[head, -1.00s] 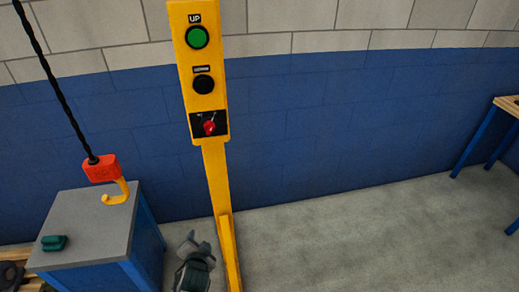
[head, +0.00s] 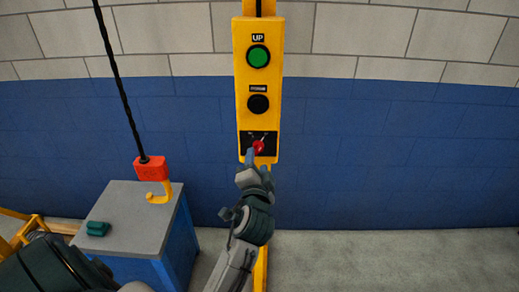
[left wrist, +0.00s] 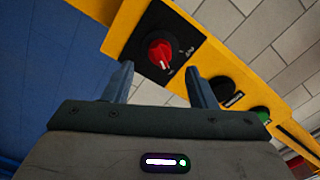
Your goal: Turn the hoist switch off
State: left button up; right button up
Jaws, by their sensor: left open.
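The hoist switch is a red rotary knob (head: 258,147) on a black plate at the bottom of the yellow control panel (head: 243,105). In the left wrist view the red knob (left wrist: 160,52) shows a white pointer mark; the labels beside it are too small to read surely. My left gripper (head: 256,160) is just below and in front of the knob. Its two fingers (left wrist: 158,88) are open, with the knob ahead of the gap between them and nothing held. I cannot tell whether a fingertip touches the plate. My right gripper is not in view.
Above the knob are a black button (head: 258,104) and a green UP button (head: 258,56). To the left, a red hoist block with a yellow hook (head: 152,170) hangs on a black cable over a grey-topped blue cabinet (head: 125,205). A green object (head: 98,228) lies on it.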

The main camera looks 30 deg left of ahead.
aim_at(258, 152)
pick_arm(q)
jog(key=p+x, duration=0.1)
jog(key=x, duration=0.4)
jog(key=shift+w+a, duration=0.1)
jog(key=shift+w, duration=0.1)
jog(key=c, duration=1)
